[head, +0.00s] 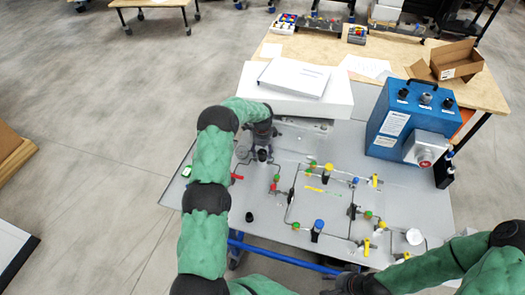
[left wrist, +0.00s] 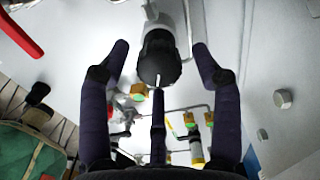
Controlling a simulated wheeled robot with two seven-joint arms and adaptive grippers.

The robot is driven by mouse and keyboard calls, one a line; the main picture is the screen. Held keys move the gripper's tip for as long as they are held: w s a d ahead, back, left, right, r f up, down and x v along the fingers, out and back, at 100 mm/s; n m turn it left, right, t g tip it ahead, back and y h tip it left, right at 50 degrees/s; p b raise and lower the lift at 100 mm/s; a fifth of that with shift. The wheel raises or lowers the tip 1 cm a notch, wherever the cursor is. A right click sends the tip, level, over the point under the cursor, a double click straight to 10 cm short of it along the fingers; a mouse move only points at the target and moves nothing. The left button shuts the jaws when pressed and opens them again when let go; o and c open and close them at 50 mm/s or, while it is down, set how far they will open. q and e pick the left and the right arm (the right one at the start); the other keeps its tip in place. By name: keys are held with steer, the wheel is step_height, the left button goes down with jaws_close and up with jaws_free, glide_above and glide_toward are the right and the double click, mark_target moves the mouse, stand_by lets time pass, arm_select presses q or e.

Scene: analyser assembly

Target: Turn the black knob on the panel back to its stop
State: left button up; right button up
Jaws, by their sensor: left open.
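The black knob (left wrist: 160,60) has a white pointer line and sits on a light grey fitting in the left wrist view. In the head view a dark piece, likely this knob (head: 262,155), shows just below my left gripper (head: 262,138) on the grey panel (head: 225,222). In the left wrist view my left gripper (left wrist: 161,52) is open. Two dark fingers stand on either side of the knob with gaps, and a third finger is below it. The white line points down toward the third finger. My right gripper (head: 348,284) is dark and partly cut off at the bottom edge.
Pipes with coloured valves (head: 325,175) cover the panel's middle and right. A blue box (head: 405,118) stands at the back right. A white case (head: 290,90) lies behind my left gripper. A small black piece (head: 249,217) sits on the panel's front left.

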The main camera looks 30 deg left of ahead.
arm_select(q)
steer(key=shift+c, duration=0.3)
steer(key=c, duration=1.1)
steer(key=shift+n, duration=0.3)
